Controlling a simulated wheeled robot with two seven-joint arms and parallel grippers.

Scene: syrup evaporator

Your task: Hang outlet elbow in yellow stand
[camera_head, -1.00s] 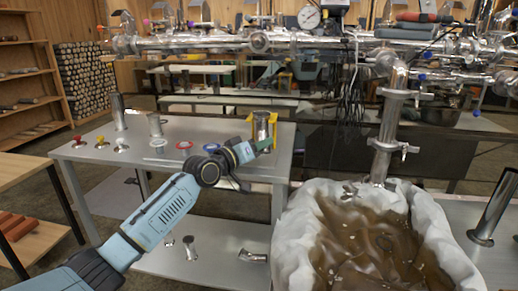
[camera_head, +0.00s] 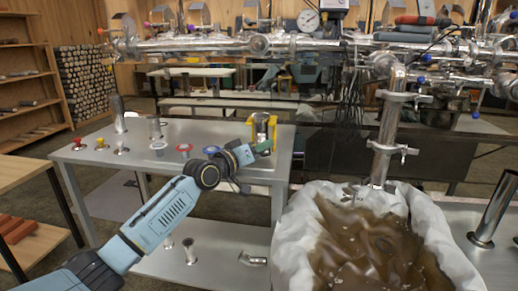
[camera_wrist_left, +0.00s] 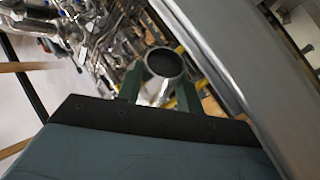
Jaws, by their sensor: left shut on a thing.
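The outlet elbow (camera_head: 262,121) is a shiny metal pipe piece at the back right of the grey table, upright within the yellow stand's outline. The yellow stand (camera_head: 273,131) shows around and behind it; I cannot tell whether the elbow rests on it. My left gripper (camera_head: 264,147) reaches in from the left and is shut on the elbow. In the left wrist view the elbow's round open end (camera_wrist_left: 164,62) sits between the green fingers (camera_wrist_left: 152,86), with yellow bars (camera_wrist_left: 188,97) just beyond. The elbow's lower part is hidden. My right gripper is not in view.
Colored-ring fittings and metal pipes stand on the grey table (camera_head: 135,147). A lined tub of brown liquid (camera_head: 365,240) stands to the right, under a vertical steel pipe (camera_head: 388,135). The lower shelf (camera_head: 210,262) holds loose fittings.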

